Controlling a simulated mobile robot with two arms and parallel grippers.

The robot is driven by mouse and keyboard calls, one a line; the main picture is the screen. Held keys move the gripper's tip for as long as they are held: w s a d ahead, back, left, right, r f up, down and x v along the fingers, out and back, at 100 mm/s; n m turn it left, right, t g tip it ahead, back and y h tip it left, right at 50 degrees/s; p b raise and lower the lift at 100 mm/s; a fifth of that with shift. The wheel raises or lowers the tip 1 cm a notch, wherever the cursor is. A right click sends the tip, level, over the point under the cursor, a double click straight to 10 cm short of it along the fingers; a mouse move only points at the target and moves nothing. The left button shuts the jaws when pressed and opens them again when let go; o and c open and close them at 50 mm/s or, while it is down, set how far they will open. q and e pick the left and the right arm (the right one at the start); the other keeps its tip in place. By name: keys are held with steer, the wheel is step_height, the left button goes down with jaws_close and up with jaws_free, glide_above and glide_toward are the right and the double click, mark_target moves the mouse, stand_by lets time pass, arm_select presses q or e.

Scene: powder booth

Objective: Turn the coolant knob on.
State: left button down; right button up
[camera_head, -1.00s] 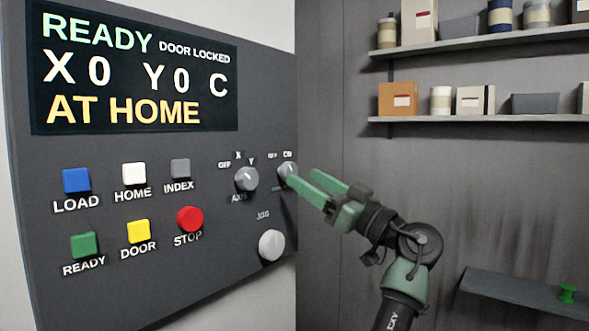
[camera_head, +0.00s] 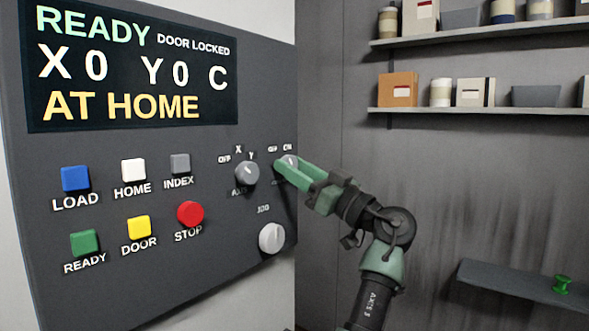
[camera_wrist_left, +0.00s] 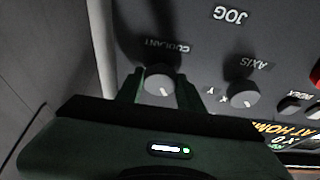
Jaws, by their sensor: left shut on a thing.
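The coolant knob (camera_head: 290,161) is a grey round knob at the right edge of the dark control panel (camera_head: 140,160), under small OFF and ON labels. In the left wrist view the knob (camera_wrist_left: 159,80) appears upside down beside its COOLANT label, with a pale mark on its face pointing down and slightly right. My left gripper (camera_head: 287,170) reaches it with green fingers, one on each side of the knob, shut on it. The fingers (camera_wrist_left: 161,90) partly hide the knob's sides. My right gripper is not in view.
The axis knob (camera_head: 246,173) is close by on the left, and the jog knob (camera_head: 271,239) is below. Several coloured buttons and a red stop button (camera_head: 190,213) are farther left. Shelves (camera_head: 480,110) with boxes and jars are on the right wall.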

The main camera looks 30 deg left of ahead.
arm_select(q)
steer(key=shift+m, duration=0.4)
steer(key=m+t, duration=0.2)
steer(key=m, duration=0.2)
steer(key=m+t+h, duration=0.1)
steer(key=m+t, duration=0.2)
steer(key=m, duration=0.2)
steer(key=shift+s+r+h, duration=0.15)
steer(key=shift+r+h, duration=0.05)
steer(key=shift+h, duration=0.1)
steer(key=m+t+h+p, duration=0.1)
steer(key=m, duration=0.2)
steer(key=m+h+p, duration=0.1)
steer(key=m+p, duration=0.1)
steer(key=shift+r+m+t, duration=0.2)
steer(key=shift+m+t, duration=0.2)
steer(key=shift+s+m+h+p, duration=0.1)
steer(key=shift+m+h+p, duration=0.2)
steer(key=shift+m+p, duration=0.8)
steer(key=shift+f+m+h+p, duration=0.15)
steer(key=shift+m+h+p, duration=0.2)
steer(key=shift+p, duration=0.2)
